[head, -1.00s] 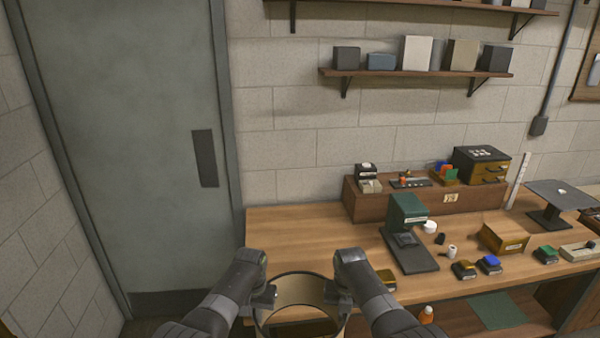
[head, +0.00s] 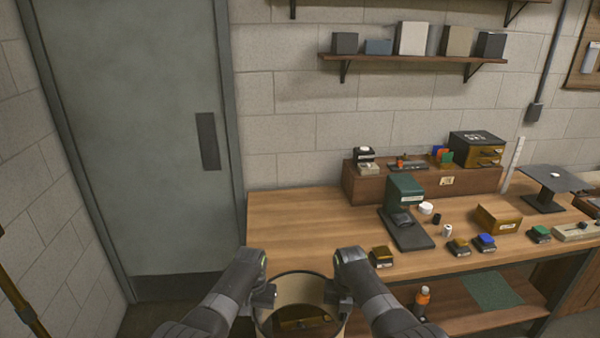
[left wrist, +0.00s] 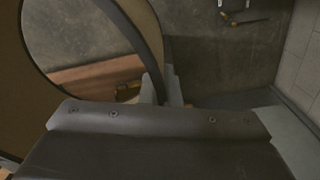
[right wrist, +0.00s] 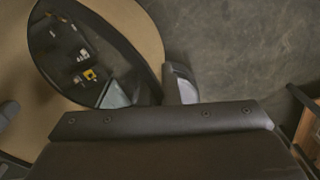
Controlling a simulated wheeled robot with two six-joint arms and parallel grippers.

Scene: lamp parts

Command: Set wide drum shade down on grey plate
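The wide drum shade (head: 300,288) is beige with a dark rim, its open end facing up, at the bottom middle of the head view. My left gripper (head: 266,296) is shut on its left side. My right gripper (head: 338,299) is shut on its right side. The shade is held in front of the bench; its lower part is cut off. Its wall and dark rim also show in the left wrist view (left wrist: 12,95) and the right wrist view (right wrist: 140,32). A dark grey square plate (head: 540,174) on a stand is on the bench at the far right, with a small white piece on top.
The wooden bench (head: 300,220) has clear room at its left end. A green device (head: 404,190), an ochre box (head: 497,219) and several small blocks stand further right. An orange bottle (head: 422,298) and a green mat (head: 492,291) are on the lower shelf.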

